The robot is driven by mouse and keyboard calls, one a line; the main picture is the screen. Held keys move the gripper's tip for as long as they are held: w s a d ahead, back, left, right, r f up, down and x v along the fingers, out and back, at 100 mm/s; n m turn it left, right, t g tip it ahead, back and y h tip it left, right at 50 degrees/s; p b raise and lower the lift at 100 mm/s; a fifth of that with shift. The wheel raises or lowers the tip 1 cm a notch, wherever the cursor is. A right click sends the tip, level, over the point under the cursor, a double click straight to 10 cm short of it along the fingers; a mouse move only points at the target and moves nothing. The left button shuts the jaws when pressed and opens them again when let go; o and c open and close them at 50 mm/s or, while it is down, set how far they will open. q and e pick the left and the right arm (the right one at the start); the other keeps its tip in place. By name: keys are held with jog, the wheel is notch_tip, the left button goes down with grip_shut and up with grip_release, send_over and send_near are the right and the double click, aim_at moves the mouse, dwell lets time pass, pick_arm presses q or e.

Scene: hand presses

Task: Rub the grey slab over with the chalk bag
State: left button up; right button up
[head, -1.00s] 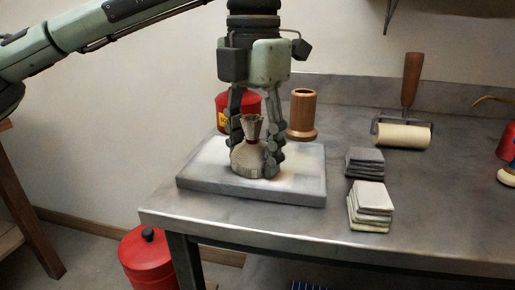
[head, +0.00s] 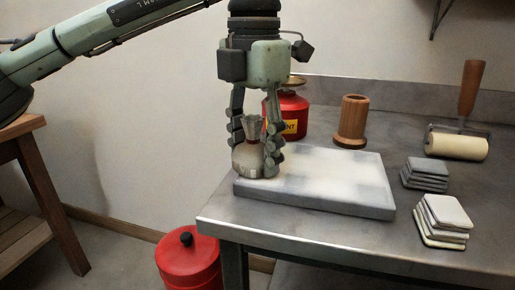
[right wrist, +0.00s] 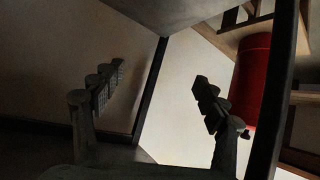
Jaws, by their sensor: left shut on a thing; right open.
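The grey slab (head: 330,187) lies flat near the left front corner of the metal bench. Its top has a broad whitish area across the middle, with greyer patches towards the right and edges. My left gripper (head: 259,150) points down over the slab's left end. It is shut on the chalk bag (head: 248,160), a pale, round-bottomed bag with a gathered neck. The bag's base is at the slab's left part; I cannot tell whether it touches. My right gripper (right wrist: 155,105) shows in the right wrist view, open and empty, below bench level by the look of it.
Behind the slab stand a red can (head: 290,118) and a wooden cup (head: 352,122). To its right are dark tiles (head: 425,173), pale tiles (head: 443,222) and a roller (head: 457,146). A red bin (head: 188,262) stands on the floor. The bench front (head: 330,245) is clear.

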aim_at(249, 117)
pick_arm(q)
jog(key=shift+w+a, duration=0.1)
jog(key=shift+a, duration=0.25)
notch_tip(249, 117, up, 2)
jog(key=shift+r+p, duration=0.1)
jog(key=shift+p, duration=0.4)
jog(key=shift+r+p, duration=0.4)
jog(key=shift+r, duration=0.2)
jog(key=shift+r+p, duration=0.45)
jog(key=shift+r, duration=0.2)
jog(key=shift+r+p, duration=0.45)
jog(key=shift+r, duration=0.15)
jog(key=shift+r+p, duration=0.65)
jog(key=shift+r, duration=0.45)
pick_arm(e)
jog(key=s+d+f+m+g+h, duration=0.1)
jog(key=s+d+f+g+h, duration=0.1)
jog(key=s+d+f+g, duration=0.5)
notch_tip(249, 117, down, 4)
jog(key=s+d, duration=0.1)
jog(key=d, duration=0.1)
jog(key=shift+s+d+h, duration=0.2)
jog(key=shift+d+h, duration=0.2)
